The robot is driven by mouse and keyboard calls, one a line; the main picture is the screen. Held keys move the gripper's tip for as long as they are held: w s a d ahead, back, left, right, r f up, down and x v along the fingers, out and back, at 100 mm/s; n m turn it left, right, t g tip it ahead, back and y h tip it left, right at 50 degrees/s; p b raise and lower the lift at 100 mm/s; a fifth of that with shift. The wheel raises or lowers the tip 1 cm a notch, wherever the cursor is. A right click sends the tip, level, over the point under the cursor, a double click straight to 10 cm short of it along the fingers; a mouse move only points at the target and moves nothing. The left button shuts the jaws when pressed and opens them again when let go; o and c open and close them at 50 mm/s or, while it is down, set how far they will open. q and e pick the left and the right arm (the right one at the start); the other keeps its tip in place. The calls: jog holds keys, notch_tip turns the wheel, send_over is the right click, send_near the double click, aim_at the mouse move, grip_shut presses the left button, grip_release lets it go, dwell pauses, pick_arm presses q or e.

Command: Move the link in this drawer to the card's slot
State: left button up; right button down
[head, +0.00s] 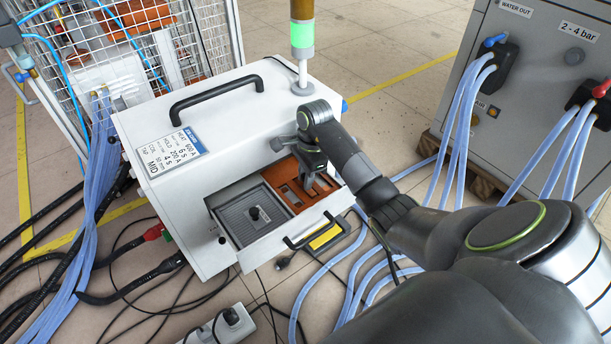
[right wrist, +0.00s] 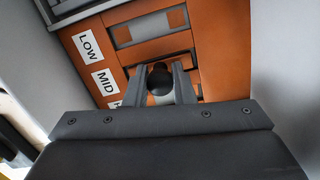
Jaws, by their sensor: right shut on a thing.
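The drawer (head: 275,238) at the front of the white heater is pulled open. Its right half is an orange panel (head: 292,176) with slots in rows. In the right wrist view the orange panel (right wrist: 222,50) carries LOW (right wrist: 87,45) and MID (right wrist: 104,81) labels and a third label, mostly hidden. The card (head: 171,153) on the heater's top reads MID. Whether the link is seated or raised is hidden. My left gripper is out of view.
A grey compartment with a black knob (head: 254,213) fills the drawer's left half. The drawer handle (head: 309,232) sticks out in front. A green-lit lamp post (head: 302,37) stands on the heater behind my arm. Hoses (head: 462,121) run from the grey cabinet at right.

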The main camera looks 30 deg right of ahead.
jog(key=c, duration=0.7)
grip_release()
jog(key=shift+o, duration=0.2)
jog(key=shift+r, duration=0.1)
jog(key=shift+r+p, duration=2.65)
jog(key=shift+r, duration=0.85)
